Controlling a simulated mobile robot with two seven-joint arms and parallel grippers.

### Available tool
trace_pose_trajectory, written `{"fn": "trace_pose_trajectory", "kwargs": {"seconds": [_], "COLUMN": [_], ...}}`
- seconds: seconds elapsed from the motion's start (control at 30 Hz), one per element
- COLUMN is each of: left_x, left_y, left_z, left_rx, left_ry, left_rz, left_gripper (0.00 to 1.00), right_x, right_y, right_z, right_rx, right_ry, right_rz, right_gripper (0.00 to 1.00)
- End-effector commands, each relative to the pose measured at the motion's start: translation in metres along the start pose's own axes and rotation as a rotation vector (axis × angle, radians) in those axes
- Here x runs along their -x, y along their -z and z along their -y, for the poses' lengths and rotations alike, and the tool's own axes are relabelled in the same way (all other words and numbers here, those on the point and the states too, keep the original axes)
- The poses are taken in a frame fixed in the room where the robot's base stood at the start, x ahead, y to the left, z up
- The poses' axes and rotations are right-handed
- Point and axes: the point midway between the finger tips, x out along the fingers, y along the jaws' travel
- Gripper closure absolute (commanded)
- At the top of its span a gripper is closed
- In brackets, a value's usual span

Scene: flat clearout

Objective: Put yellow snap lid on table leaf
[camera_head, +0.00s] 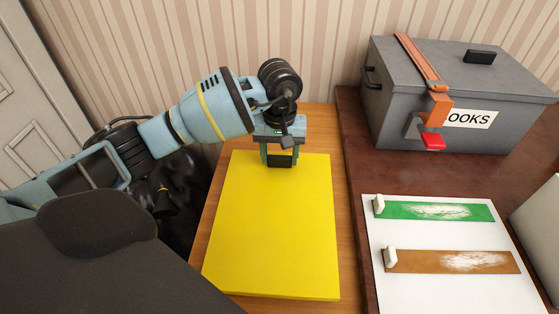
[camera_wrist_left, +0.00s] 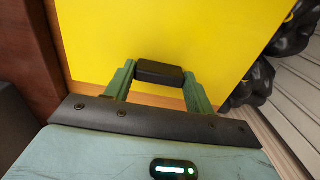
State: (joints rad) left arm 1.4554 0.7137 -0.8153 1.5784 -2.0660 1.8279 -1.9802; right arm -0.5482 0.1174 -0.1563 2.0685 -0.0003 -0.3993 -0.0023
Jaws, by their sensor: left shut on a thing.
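The yellow snap lid (camera_head: 272,225) is a large flat yellow panel over the light wood table leaf (camera_head: 319,116), covering most of it. It looks flat; whether it rests fully on the wood or hovers slightly I cannot tell. My left gripper (camera_head: 280,160) is at the lid's far edge, with its green fingers shut on a small black block there, which appears to be the lid's grip. The left wrist view shows the fingers on either side of this black block (camera_wrist_left: 160,72), with the yellow lid (camera_wrist_left: 170,35) beyond it. My right gripper is in neither view.
A darker wood surface adjoins on the right. It holds a grey metal box (camera_head: 460,85) with an orange clamp (camera_head: 424,70) over it, and a white board (camera_head: 445,290) with green and brown strips. Black bags (camera_head: 180,185) lie left of the leaf. A striped wall stands behind.

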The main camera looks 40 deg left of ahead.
Motion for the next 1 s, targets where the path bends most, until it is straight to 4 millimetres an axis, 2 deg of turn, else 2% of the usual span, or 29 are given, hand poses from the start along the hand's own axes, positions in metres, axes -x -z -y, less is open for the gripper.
{"fn": "trace_pose_trajectory", "kwargs": {"seconds": [0.17,0.43,0.47,0.6,0.87,1.0], "left_x": [-0.023,-0.025,-0.025,-0.025,-0.024,-0.016], "left_y": [0.000,0.000,0.000,0.000,0.000,0.001], "left_z": [0.000,0.000,0.000,0.000,0.000,0.000], "left_rx": [0.000,0.000,0.000,0.000,0.000,0.000], "left_ry": [0.000,-0.001,0.000,0.000,0.000,-0.001], "left_rz": [0.001,-0.001,-0.001,-0.001,-0.001,-0.003], "left_gripper": [0.73,0.73,0.42,0.24,0.24,0.24], "right_x": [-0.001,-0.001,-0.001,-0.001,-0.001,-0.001], "right_y": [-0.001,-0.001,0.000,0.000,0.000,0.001], "right_z": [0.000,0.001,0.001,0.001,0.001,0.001], "right_rx": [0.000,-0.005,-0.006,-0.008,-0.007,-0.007], "right_ry": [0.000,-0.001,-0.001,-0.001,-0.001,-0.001], "right_rz": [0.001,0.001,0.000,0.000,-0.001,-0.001], "right_gripper": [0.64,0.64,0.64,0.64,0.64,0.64]}}
